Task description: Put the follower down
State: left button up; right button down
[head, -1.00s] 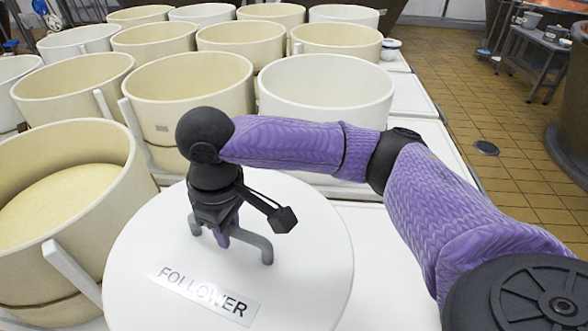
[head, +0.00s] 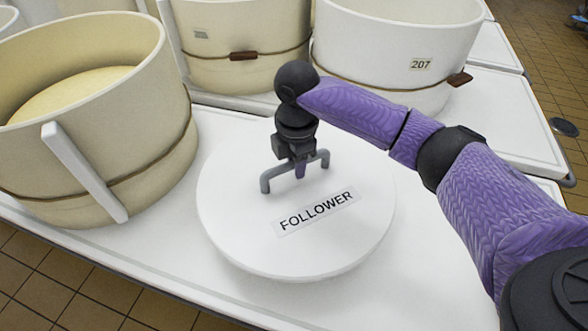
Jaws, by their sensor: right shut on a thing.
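The follower (head: 235,235) is a round white disc with a "FOLLOWER" label and a grey bracket handle (head: 266,182) on top. It is in the middle of the head view, lying flat over the white table (head: 430,280). I cannot tell whether its underside touches the table or is slightly above it. My right gripper (head: 299,166) points down from above and is shut on the middle of the handle. Its fingertips are partly hidden by the wrist. My left gripper is out of view.
A cream vat (head: 150,160) with a pale yellow disc-like surface inside stands close to the left. Another cream vat (head: 240,35) and a white vat marked 207 (head: 390,50) stand just behind the follower. The table is bare in front and to the right; its front edge borders a tiled floor (head: 70,295).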

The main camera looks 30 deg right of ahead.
aim_at(296, 184)
notch_tip(296, 184, down, 6)
jog(key=b, duration=0.3)
jog(key=shift+f+b, duration=0.25)
jog(key=shift+b, duration=0.05)
jog(key=shift+r, duration=0.2)
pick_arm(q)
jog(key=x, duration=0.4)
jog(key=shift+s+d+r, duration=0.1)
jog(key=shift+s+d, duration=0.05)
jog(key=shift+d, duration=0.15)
pick_arm(e)
jog(key=c, duration=0.5)
grip_release()
jog(key=shift+f, duration=0.1)
jog(key=shift+c, duration=0.2)
notch_tip(296, 184, up, 12)
jog(key=p, duration=0.8)
jog(key=shift+p, duration=0.4)
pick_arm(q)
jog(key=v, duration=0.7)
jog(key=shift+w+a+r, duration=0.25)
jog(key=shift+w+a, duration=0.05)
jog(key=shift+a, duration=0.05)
